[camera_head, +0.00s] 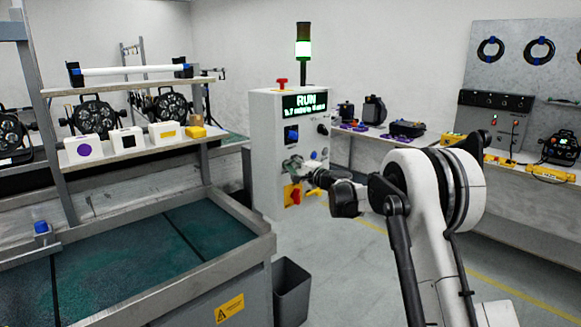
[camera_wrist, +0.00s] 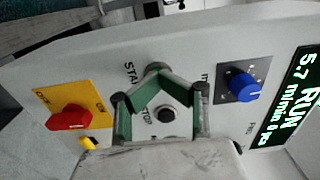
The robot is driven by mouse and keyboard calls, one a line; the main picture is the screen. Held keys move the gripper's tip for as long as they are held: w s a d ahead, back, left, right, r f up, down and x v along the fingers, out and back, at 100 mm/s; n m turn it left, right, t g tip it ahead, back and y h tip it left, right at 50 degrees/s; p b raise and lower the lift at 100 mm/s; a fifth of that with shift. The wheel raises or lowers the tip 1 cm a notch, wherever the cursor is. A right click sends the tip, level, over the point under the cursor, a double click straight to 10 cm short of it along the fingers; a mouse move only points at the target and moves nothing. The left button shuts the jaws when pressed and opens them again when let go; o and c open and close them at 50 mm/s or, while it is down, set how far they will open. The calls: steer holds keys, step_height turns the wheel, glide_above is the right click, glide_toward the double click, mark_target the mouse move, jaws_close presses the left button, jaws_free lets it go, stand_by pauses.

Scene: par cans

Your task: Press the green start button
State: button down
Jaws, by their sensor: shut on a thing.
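The grey control box (camera_head: 264,152) carries a lit screen (camera_head: 304,103) that reads RUN in green. My gripper (camera_head: 298,164) reaches its front panel. In the wrist view my gripper (camera_wrist: 157,76) has its green-padded fingers angled together, with the tips meeting at a round metal-ringed button (camera_wrist: 157,67) beside the START label. The fingertips cover most of that button, so its colour and how far it is pressed are hidden. They are shut on it. A dark, ringed button (camera_wrist: 167,115) beside the STOP label shows between the fingers, apart from the tips.
A blue knob (camera_wrist: 243,87) and a red rotary switch on a yellow plate (camera_wrist: 72,116) flank the buttons. A red mushroom button (camera_head: 281,81) and a green-lit stack light (camera_head: 303,48) top the box. A grey bin (camera_head: 291,291) stands below, near the tank (camera_head: 150,252).

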steer(key=v, duration=1.4)
steer(key=s+a+r+n+g+h, duration=0.2)
steer(key=s+n, duration=0.1)
steer(key=s, duration=1)
steer(key=s+a+r+n+g+h, duration=0.2)
steer(key=s+r+n+g, duration=0.1)
steer(key=s, duration=0.9)
steer(key=s+d+f+n+h, duration=0.1)
steer(key=s+d+f+h, duration=0.1)
steer(key=s, duration=0.7)
steer(key=s+d+f+n+g+h, duration=0.1)
steer(key=s+d+f, duration=0.3)
steer(key=s, duration=0.6)
steer(key=s+d+f+n+g+h, duration=0.1)
steer(key=s+d+f+n+h, duration=0.1)
steer(key=s, duration=0.7)
steer(key=shift+s+d+f+h, duration=0.35)
steer(key=shift+d+f+h, duration=0.1)
steer(key=shift+f+h, duration=0.5)
